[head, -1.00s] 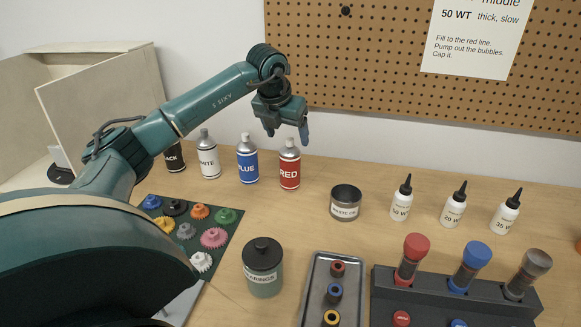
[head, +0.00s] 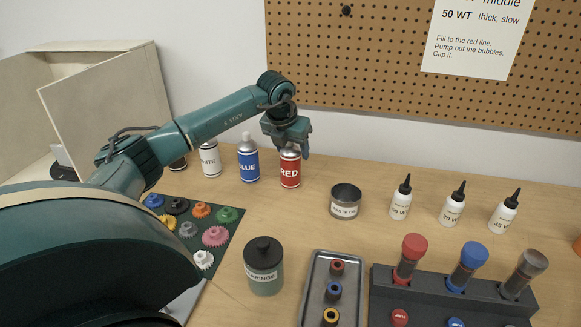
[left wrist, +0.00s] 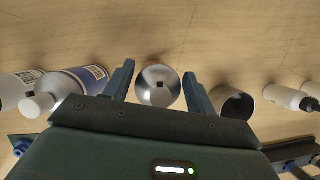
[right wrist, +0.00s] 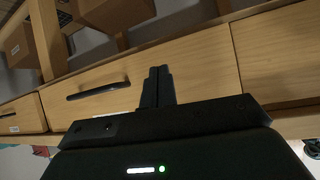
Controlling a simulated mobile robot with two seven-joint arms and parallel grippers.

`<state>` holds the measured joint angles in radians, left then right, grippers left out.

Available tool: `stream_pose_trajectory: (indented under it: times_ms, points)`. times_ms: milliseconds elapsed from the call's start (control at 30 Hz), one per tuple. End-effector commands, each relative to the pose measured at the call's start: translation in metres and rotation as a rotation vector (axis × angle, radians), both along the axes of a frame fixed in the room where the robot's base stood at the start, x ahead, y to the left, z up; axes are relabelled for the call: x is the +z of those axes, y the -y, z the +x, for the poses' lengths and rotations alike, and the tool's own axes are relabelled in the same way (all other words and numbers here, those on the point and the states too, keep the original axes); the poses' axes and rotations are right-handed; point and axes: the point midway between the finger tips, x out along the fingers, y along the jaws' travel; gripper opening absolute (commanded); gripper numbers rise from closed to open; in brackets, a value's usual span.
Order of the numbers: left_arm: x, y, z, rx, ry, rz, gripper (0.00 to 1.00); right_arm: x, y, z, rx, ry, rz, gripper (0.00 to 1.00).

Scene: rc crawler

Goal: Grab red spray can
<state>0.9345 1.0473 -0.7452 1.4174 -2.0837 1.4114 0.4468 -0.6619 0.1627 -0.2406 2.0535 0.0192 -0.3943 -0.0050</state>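The red spray can (head: 290,171) stands upright on the table, at the right end of the row of cans. My left gripper (head: 291,152) is right above it in the head view and hides part of its top. In the left wrist view the can's round silver top (left wrist: 158,86) lies between the two spread fingers (left wrist: 158,82), with a gap on each side. The left gripper is open and holds nothing. My right gripper (right wrist: 157,82) shows in the right wrist view with its fingers together and nothing between them, facing wooden drawers.
A blue can (head: 247,162) stands close left of the red can, then a white can (head: 210,159). A waste oil tin (head: 345,202) stands to the right. A dark jar (head: 263,267) and a metal tray (head: 313,290) are nearer.

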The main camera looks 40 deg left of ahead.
Motion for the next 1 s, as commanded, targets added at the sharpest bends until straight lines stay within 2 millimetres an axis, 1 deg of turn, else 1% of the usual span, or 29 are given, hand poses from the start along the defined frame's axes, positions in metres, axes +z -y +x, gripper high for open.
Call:
stream_pose_trajectory:
  times_ms: [33,67,567,833,933,1000]
  points:
    - [0.000,0.000,0.000,0.000,0.000,0.000,0.52,0.000,0.000,0.000,0.000,0.000,0.000,0.00]
    - [0.000,0.000,0.000,0.000,0.000,0.000,0.50,0.000,0.000,0.000,0.000,0.000,0.000,0.00]
    - [0.001,0.000,0.000,0.000,0.001,0.000,0.09,0.002,0.000,-0.001,-0.001,0.003,0.002,0.00]
    - [0.004,0.000,0.000,0.001,0.003,0.000,0.08,0.001,0.000,-0.003,0.000,-0.002,0.002,0.00]
    - [0.014,0.000,0.001,0.001,0.006,0.000,0.08,-0.001,-0.001,-0.002,0.001,-0.001,0.003,0.00]
    - [0.026,0.000,0.001,0.001,0.007,0.000,0.08,-0.002,-0.001,-0.003,0.001,-0.001,0.003,0.00]
